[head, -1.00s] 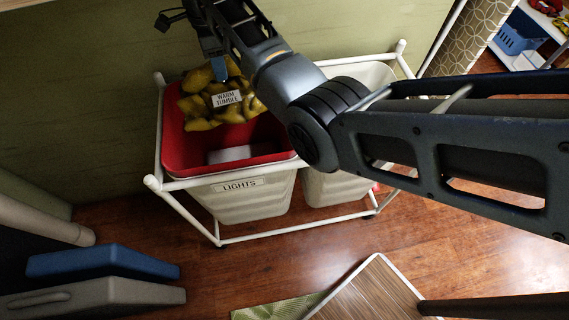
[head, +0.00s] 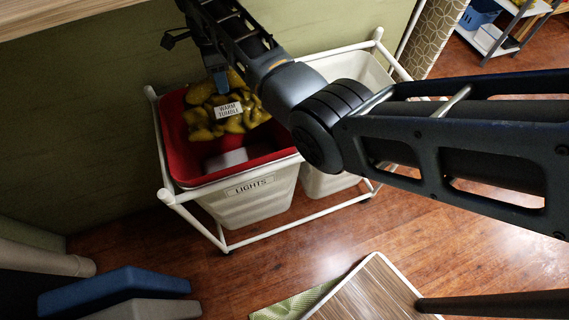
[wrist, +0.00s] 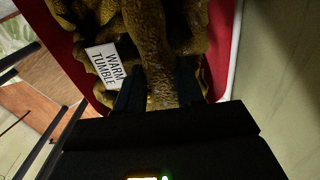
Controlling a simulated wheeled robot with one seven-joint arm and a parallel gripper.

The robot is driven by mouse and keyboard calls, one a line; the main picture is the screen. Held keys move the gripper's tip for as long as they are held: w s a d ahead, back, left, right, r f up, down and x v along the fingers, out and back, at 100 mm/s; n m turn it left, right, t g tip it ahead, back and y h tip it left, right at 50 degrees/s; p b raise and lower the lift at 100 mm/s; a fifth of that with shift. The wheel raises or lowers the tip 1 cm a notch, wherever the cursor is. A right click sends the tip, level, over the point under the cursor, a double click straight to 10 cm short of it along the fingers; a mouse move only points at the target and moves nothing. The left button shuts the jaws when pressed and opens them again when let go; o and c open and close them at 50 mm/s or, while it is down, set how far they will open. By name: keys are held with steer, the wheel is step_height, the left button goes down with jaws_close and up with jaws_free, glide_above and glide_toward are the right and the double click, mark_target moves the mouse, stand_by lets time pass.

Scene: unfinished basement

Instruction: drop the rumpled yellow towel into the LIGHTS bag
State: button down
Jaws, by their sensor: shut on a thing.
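The rumpled yellow towel (head: 222,122) carries a white WARM TUMBLE tag and hangs bunched over the red-lined mouth of the LIGHTS bag (head: 247,196). My gripper (head: 219,82) is shut on the upper part of the towel. In the wrist view the towel (wrist: 150,45) runs between my two dark fingers (wrist: 158,88), with the red lining around it. I cannot tell how far the towel's lower folds reach below the rim. A small whitish thing shows inside the bag beneath it.
A white pipe frame (head: 290,229) holds the LIGHTS bag and a second pale bag (head: 326,182) to its right. The green wall is close behind. A blue block-like thing (head: 112,288) is at lower left. Wooden floor in front is partly clear.

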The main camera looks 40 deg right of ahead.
steer(key=c, duration=0.6)
jaws_free()
steer(key=shift+r+b, duration=0.35)
steer(key=shift+r, duration=3.6)
